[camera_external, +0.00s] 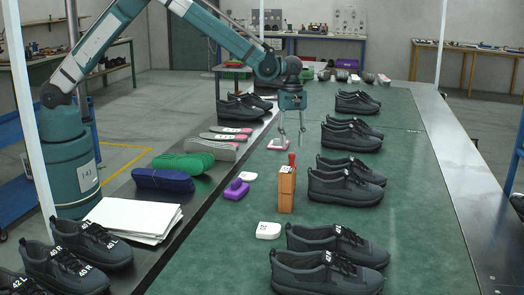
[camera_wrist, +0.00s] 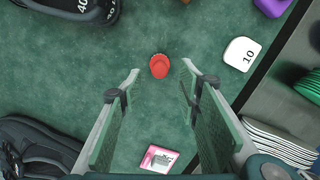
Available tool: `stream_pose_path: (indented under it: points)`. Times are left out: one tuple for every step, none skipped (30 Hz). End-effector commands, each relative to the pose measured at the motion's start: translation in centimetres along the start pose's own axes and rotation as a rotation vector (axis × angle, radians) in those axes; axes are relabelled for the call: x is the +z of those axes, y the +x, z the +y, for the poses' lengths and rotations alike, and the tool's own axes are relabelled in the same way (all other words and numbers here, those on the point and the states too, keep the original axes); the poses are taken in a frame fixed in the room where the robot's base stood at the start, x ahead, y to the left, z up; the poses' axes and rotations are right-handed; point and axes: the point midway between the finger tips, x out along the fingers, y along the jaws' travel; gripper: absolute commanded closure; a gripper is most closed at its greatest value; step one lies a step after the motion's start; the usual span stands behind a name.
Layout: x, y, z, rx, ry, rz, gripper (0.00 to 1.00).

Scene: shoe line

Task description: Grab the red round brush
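The red round brush (camera_wrist: 159,66) shows in the wrist view as a small red round shape on the green mat, seen from above. In the external view its red top (camera_external: 291,158) shows just above the wooden block (camera_external: 287,190), which hides the rest. My gripper (camera_external: 291,142) points down above the brush, with its fingers apart and nothing between them. In the wrist view the open fingertips (camera_wrist: 160,72) lie on either side of the brush in the picture; the brush looks lower than them and untouched.
Dark shoes (camera_external: 345,184) line the right of the green mat (camera_external: 420,220). A pink-and-white item (camera_wrist: 158,158), a white piece marked 10 (camera_wrist: 240,54) and a purple piece (camera_external: 236,190) lie nearby. Green and blue soles (camera_external: 163,180) lie on the left.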

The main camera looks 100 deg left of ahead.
Motion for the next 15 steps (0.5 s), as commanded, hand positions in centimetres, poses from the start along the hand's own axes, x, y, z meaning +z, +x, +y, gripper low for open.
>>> stream_pose_path:
  points:
    - [0.0,0.2,0.0,0.0,0.0,0.0,0.66]
    - [0.0,0.3,0.0,0.0,0.0,0.0,0.66]
    - [0.0,0.6,0.0,0.0,0.001,0.0,0.66]
    - [0.0,0.8,0.0,0.0,0.001,0.0,0.66]
    - [0.0,1.1,0.1,0.0,0.001,0.0,0.66]
    - [0.0,1.4,0.1,0.0,0.001,0.0,0.66]
    - [0.0,1.7,0.0,0.0,0.001,0.0,0.66]
    - [0.0,1.9,0.0,0.0,0.001,0.0,0.66]
    - [0.0,2.2,0.0,0.0,0.001,0.0,0.66]
    - [0.0,2.3,0.0,0.0,0.001,0.0,0.66]
    - [0.0,2.5,0.0,0.0,0.001,0.0,0.66]
    - [0.0,2.5,0.0,0.0,0.001,0.0,0.66]
    - [0.0,2.6,0.0,0.0,0.001,0.0,0.66]
    - [0.0,2.6,0.0,0.0,0.001,0.0,0.66]
    - [0.0,2.5,0.0,0.0,0.001,0.0,0.66]
